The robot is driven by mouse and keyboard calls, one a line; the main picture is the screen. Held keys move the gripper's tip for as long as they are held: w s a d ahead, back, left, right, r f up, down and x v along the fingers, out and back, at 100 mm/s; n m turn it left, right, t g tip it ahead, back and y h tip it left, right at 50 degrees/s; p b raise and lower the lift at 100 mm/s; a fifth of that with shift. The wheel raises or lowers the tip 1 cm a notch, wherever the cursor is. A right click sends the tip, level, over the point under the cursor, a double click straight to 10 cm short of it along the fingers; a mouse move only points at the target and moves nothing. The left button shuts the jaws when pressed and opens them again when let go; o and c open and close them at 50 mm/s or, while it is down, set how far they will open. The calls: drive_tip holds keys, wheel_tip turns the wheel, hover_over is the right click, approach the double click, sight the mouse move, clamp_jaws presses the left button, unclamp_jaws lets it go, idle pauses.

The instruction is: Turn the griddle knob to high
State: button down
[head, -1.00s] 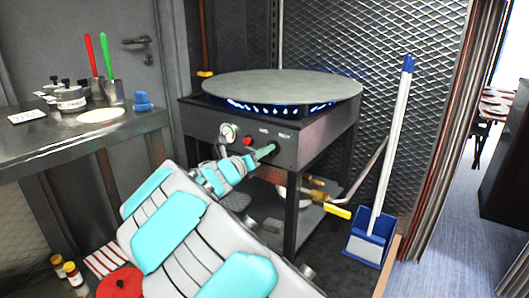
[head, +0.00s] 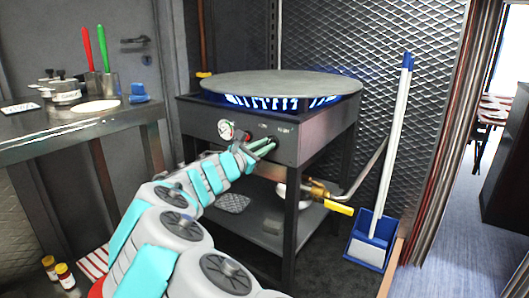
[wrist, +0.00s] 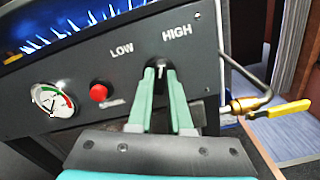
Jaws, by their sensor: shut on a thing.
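The griddle (head: 282,84) is a round grey plate on a dark stand, with tall blue-white flames burning under it. The black knob (wrist: 157,74) is on its front panel, below and between the printed LOW and HIGH labels in the wrist view. A white mark on the knob points roughly upward there. My gripper (wrist: 161,82), with green fingers, is shut on the knob, one finger on each side. In the head view my gripper (head: 268,147) reaches the panel's right part, and the knob is mostly hidden by the fingers.
A pressure gauge (wrist: 52,100) and a red button (wrist: 99,91) are left of the knob. A yellow-handled gas valve (head: 339,208) and pipe are at right. A blue dustpan and broom (head: 371,239) stand further right. A steel table (head: 60,133) is at left.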

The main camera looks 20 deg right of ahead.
drive_tip(key=shift+f+m+b, duration=0.15)
drive_tip(key=shift+m+b, duration=0.55)
drive_tip(key=shift+m, duration=0.5)
drive_tip(key=c, duration=0.8)
unclamp_jaws()
drive_tip(key=shift+c, duration=0.2)
drive_tip(key=v, duration=0.7)
drive_tip(key=shift+s+a, duration=0.3)
